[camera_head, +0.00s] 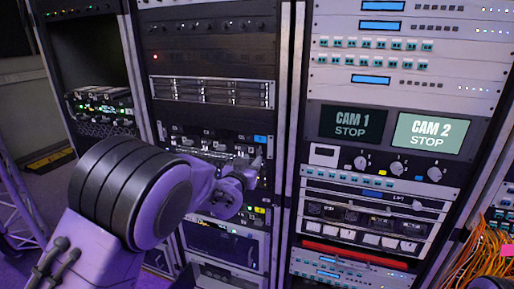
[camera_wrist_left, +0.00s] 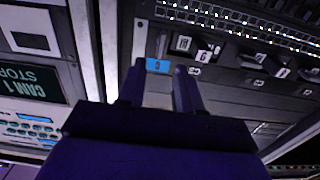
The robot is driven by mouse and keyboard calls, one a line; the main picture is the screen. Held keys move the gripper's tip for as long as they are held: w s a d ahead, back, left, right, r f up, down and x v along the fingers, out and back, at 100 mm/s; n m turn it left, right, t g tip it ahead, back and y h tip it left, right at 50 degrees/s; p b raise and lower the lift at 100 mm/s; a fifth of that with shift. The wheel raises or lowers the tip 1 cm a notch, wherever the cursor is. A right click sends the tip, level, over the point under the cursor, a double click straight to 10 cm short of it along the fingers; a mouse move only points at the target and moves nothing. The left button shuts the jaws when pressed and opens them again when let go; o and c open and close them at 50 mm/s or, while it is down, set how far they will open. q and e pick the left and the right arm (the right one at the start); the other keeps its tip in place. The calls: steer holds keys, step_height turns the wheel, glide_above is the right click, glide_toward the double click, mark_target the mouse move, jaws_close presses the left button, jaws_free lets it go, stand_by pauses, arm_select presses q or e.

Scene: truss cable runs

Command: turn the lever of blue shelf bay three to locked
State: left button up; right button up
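The blue shelf is marked by a small blue label (camera_head: 261,139) at its right end in the head view. The blue label (camera_wrist_left: 158,65) also shows in the left wrist view; its character is too small to read surely. In the wrist view, dark levers (camera_wrist_left: 183,43) with small white tags run along the shelf front. Which one is bay three, and how its lever is turned, I cannot tell. My left gripper (camera_head: 252,168) is at the right end of this shelf. In the wrist view its fingers (camera_wrist_left: 158,90) are apart, close to the blue label, with no object clearly held. My right gripper is out of view.
A lower shelf carries a yellow label (camera_head: 260,210). Rack uprights (camera_head: 287,120) stand close right of the gripper. Further right is a rack with CAM 1 (camera_head: 352,124) and CAM 2 (camera_head: 431,135) screens. Orange cables (camera_head: 485,255) hang at the lower right.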

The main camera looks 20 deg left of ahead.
mark_target(259, 153)
arm_select(q)
steer(key=w+p, duration=0.1)
steer(key=w, duration=0.5)
steer(key=shift+d, duration=0.1)
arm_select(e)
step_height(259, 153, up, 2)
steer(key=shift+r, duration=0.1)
arm_select(q)
steer(key=shift+c, duration=0.3)
steer(key=shift+s, duration=0.1)
jaws_close()
